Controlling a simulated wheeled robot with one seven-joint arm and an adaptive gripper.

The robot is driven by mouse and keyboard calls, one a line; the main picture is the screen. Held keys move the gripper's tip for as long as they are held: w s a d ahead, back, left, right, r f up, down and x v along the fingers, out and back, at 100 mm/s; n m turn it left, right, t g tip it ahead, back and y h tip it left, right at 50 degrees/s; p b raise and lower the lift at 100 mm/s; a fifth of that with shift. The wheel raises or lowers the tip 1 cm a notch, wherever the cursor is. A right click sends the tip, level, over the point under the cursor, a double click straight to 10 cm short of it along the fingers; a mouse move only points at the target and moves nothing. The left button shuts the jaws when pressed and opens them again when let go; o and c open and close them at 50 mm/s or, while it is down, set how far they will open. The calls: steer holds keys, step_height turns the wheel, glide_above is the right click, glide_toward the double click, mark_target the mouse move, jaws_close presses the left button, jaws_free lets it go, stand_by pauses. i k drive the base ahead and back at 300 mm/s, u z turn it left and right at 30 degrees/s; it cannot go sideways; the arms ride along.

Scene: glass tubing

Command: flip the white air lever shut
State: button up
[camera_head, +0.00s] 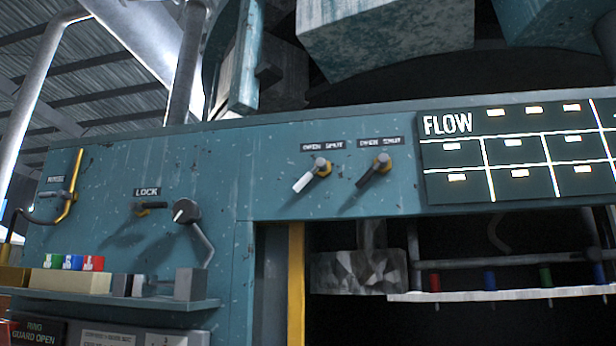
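The white air lever (305,181) is on the teal machine panel, left of the flow board. It has a grey round pivot and a white tip. It points down and to the left, toward the OPEN side of the "OPEN SHUT" label (323,146) above it. Just to its right is a similar lever with a black tip (366,177), under its own "OPEN SHUT" label, also pointing down-left. My gripper is not in view, and nothing is seen touching either lever.
The FLOW board (472,187) is right of the levers. A LOCK knob (150,205), a crank (190,215) and a yellow handle (70,187) are on the left panel. A shelf (110,298) with small coloured blocks juts out below. A dark opening is beneath the levers.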

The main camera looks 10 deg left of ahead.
mark_target(321, 164)
steer(key=z, duration=1.05)
steer(key=k, duration=1.05)
steer(key=u, duration=1.1)
steer(key=i, duration=0.5)
steer(key=z, duration=0.05)
